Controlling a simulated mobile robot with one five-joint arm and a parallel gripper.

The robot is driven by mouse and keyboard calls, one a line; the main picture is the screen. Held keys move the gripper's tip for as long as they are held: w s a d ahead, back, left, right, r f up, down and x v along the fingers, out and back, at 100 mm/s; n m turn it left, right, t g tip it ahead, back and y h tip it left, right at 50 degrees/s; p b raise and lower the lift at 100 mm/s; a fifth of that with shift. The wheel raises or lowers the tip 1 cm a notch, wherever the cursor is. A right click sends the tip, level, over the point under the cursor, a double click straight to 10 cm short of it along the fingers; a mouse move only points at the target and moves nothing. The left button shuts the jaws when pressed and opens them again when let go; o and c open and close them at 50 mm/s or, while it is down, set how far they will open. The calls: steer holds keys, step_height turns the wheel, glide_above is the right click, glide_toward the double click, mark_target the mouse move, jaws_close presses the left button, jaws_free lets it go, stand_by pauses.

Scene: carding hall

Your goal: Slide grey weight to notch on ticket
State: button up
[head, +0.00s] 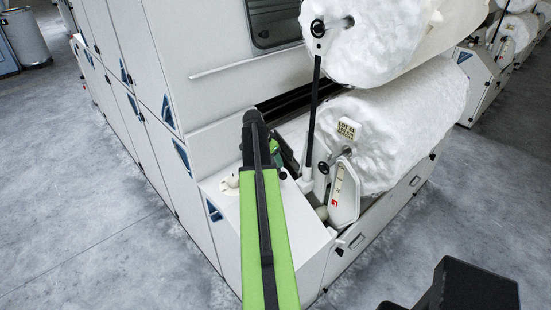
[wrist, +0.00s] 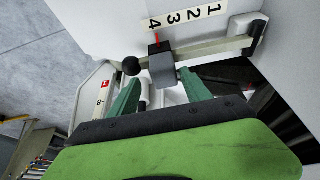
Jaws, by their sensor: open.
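The grey weight (wrist: 163,72) sits on a pale beam (wrist: 210,50) in the wrist view, near the black knob at the beam's left end. Its red pointer (wrist: 157,40) is by the 4 on the white number strip (wrist: 187,16). My gripper (wrist: 159,84) is open, with one green finger on each side of the weight's lower end; I cannot tell whether they touch it. My arm hides the weight in the head view.
Large white fibre rolls (head: 405,125) stand right of the beam area. A black lever (head: 313,115) rises beside them. A white gauge with a red mark (head: 344,196) is close by, also at left in the wrist view (wrist: 93,94). Open grey floor (head: 80,210) lies left.

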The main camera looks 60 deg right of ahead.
steer(key=p+v, duration=1.2)
steer(key=v, duration=0.2)
steer(key=shift+a+r, duration=0.2)
steer(key=shift+r, duration=0.15)
